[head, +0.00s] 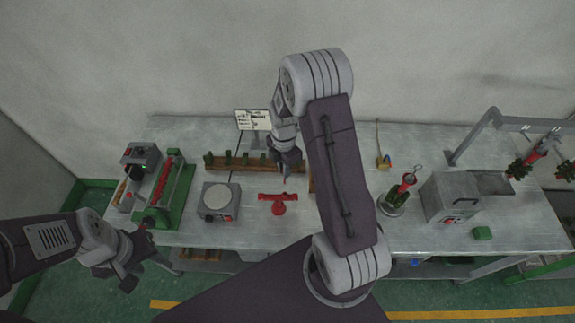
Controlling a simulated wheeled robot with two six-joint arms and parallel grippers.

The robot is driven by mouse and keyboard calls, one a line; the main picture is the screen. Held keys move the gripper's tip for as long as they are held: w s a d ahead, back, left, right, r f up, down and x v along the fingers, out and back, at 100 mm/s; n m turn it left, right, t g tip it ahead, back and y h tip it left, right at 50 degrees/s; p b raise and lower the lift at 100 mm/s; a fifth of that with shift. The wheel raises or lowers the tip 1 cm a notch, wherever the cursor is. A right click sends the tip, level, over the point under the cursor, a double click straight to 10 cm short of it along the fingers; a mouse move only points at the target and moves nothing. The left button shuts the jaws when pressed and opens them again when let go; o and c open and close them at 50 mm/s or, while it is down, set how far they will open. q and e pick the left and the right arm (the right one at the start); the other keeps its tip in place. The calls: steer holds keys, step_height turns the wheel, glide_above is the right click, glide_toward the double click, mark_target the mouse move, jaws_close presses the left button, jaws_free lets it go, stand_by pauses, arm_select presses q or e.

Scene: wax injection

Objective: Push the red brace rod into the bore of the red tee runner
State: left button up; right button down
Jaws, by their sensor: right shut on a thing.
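The red tee runner (278,199) lies on the grey bench near its middle, with its crossbar across the picture and a rounder end toward me. My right gripper (286,175) points down just behind and above the runner, apart from it. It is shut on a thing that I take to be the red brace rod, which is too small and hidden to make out. The runner's bore cannot be made out. My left gripper (143,276) is open and empty, in front of the bench at the lower left.
A hot plate (219,201) stands left of the runner, with a green fixture (180,195) holding a red rod further left. A wooden rack (225,163) is behind. A grey machine (449,198) and a small red-topped stand (395,203) are on the right. My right arm hides the middle.

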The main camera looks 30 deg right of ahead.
steer(key=shift+w, duration=0.1)
steer(key=shift+s+a+f+b, duration=0.1)
steer(key=shift+s+f+b, duration=0.3)
steer(key=shift+f+b, duration=0.15)
steer(key=f+b, duration=0.2)
steer(key=f, duration=0.1)
steer(key=f+b, duration=0.1)
steer(key=shift+w+f, duration=0.25)
steer(key=shift+f, duration=0.05)
steer(key=shift+s, duration=0.1)
steer(key=shift+r, duration=0.1)
stand_by(0.8)
steer(key=shift+f+b, duration=1)
steer(key=shift+f, duration=0.6)
